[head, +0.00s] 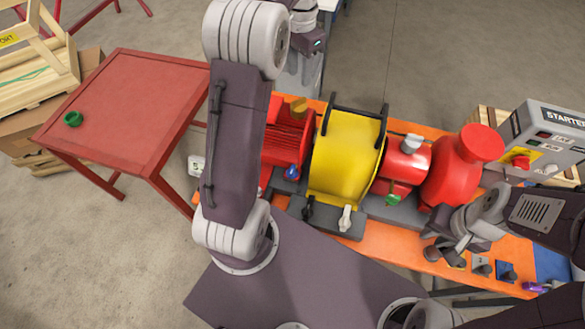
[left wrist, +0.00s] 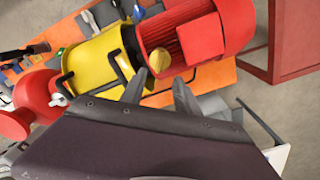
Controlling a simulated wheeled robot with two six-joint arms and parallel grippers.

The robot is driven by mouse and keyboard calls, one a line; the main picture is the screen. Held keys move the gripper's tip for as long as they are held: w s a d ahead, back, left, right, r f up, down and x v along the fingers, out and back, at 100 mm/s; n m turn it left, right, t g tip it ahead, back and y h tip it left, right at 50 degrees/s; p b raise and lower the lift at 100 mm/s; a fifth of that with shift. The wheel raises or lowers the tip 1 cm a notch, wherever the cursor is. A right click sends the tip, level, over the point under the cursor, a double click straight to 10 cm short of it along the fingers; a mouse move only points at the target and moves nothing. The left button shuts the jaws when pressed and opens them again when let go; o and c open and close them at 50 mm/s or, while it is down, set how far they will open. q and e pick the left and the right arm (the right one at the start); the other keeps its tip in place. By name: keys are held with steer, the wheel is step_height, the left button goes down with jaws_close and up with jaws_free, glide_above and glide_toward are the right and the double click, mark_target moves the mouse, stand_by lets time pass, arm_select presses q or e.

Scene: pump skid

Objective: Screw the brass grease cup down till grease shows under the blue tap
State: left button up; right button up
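The brass grease cup (head: 299,105) stands on top of the red motor (head: 287,135) at the left of the skid. In the left wrist view the cup (left wrist: 160,58) shows just beyond my left gripper (left wrist: 160,82), whose two fingers are apart with nothing between them. In the head view my left arm hides part of the motor, and the left fingers are not clear. The blue tap (head: 292,173) sits low on the motor's near side. No grease is visible under it. My right gripper (head: 446,248) is over the near right of the orange bench; its fingers are unclear.
A yellow guard (head: 343,160) with black handles adjoins the motor. A red pump (head: 455,170) and a starter box (head: 545,140) are further right. Several small parts lie on the orange bench (head: 395,243).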

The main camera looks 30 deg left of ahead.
mark_target(299, 100)
arm_select(q)
steer(key=o, duration=0.5)
steer(key=shift+n, duration=0.3)
steer(key=shift+c, duration=0.2)
step_height(299, 100, down, 9)
steer(key=n+b, duration=0.1)
steer(key=n, duration=1.6)
steer(key=c, duration=1.4)
